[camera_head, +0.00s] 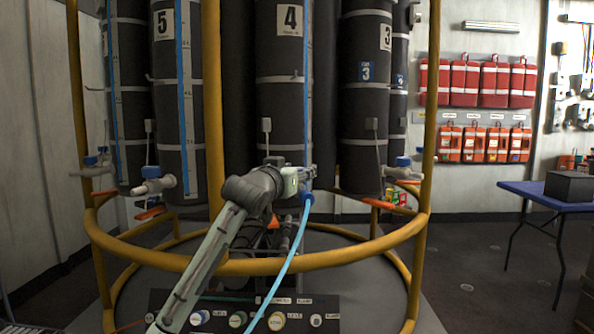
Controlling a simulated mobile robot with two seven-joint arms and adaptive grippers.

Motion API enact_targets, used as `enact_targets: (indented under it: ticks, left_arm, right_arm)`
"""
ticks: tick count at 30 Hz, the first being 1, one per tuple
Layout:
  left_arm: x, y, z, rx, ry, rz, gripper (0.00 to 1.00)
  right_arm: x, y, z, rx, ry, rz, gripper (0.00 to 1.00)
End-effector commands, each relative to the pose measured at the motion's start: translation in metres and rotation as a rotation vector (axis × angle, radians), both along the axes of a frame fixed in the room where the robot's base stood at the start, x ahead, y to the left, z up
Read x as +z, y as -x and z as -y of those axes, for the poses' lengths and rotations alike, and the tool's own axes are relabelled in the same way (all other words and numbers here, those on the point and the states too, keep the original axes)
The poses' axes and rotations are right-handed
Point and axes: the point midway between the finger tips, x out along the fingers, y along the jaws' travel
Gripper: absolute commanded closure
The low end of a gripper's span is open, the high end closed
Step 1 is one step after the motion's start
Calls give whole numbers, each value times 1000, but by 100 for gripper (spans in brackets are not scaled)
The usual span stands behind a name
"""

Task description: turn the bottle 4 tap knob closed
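Bottle 4 (278,98) is a tall black cylinder with light bands and a white label "4", standing at the middle of the rosette. My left arm reaches up from the bottom, and my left gripper (309,174) is at the foot of this bottle, at its tap. The gripper and wrist cover the tap knob, so its position is hidden. A blue fitting (307,198) with a light blue hose (287,262) shows just below the gripper. I cannot tell whether the fingers are open or shut on the knob. My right gripper is not in view.
A yellow tubular frame (270,266) rings the bottles, with an upright left of bottle 4. Bottle 5 (178,95) and bottle 3 (363,100) stand either side. A labelled control panel (340,302) is low in front. A blue table (535,194) stands right.

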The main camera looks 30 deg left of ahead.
Motion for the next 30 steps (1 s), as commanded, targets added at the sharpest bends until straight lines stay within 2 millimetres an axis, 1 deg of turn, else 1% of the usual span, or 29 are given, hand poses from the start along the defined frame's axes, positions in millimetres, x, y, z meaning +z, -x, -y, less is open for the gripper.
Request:
enact_targets:
  ticks: [10,14,17,24,27,30]
  left_arm:
    - [1,1,0,1,-1,3,42]
    - [1,10,2,0,-1,3,42]
    - [1,27,6,0,-3,4,42]
    - [1,78,16,-1,-3,3,42]
    - [1,95,20,0,-2,3,42]
    - [1,108,23,0,-1,3,42]
  right_arm:
    - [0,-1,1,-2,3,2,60]
    - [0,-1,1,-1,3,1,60]
    - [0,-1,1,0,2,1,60]
    - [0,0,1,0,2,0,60]
    - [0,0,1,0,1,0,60]
    - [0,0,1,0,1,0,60]
